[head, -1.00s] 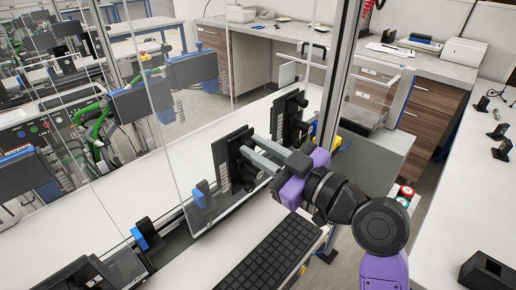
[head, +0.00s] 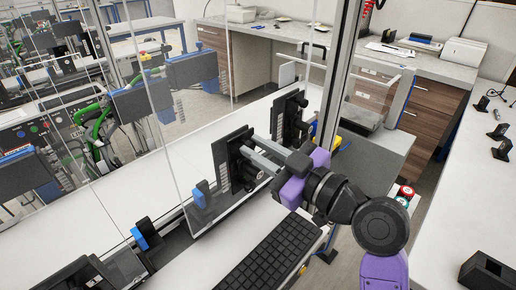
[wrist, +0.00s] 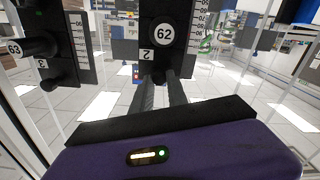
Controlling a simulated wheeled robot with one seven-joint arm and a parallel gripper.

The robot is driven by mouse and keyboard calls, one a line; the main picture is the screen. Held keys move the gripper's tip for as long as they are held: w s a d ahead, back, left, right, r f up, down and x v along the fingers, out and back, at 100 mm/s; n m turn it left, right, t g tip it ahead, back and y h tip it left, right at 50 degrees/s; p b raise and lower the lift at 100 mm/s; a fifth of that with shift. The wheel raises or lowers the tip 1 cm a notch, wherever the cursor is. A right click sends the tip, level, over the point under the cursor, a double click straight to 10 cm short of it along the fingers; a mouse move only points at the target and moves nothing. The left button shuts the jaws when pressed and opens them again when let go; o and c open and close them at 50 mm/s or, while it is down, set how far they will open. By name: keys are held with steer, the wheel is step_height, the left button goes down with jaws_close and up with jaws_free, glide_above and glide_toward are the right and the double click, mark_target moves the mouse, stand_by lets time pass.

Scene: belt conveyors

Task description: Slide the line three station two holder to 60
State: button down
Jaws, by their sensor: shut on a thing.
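The black holder marked 62, with a small tag 2, stands at the top centre of the wrist view (wrist: 163,12); it appears to be the dark upright unit left of my arm in the head view (head: 229,158). My gripper (head: 254,152) reaches it from the right, and its two fingers (wrist: 160,88) are shut on its lower part. The exact grip point is hidden. A pale scale (wrist: 200,22) runs beside the holder; its figures are too small to read surely, and no pointer reading is clear.
A similar holder marked 63, tag 3 (wrist: 38,48), stands left in the wrist view with its own scale (wrist: 78,35). Another black unit (head: 289,118) stands behind my fingers. A clear panel (head: 205,120), a metal post (head: 338,75) and a keyboard (head: 268,255) are close by.

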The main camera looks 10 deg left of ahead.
mark_target(259, 170)
stand_by(0.3)
step_height(259, 170, down, 4)
steer(key=b, duration=0.4)
steer(key=shift+r, duration=0.3)
steer(key=c, duration=1.3)
jaws_free()
steer(key=shift+d, duration=0.1)
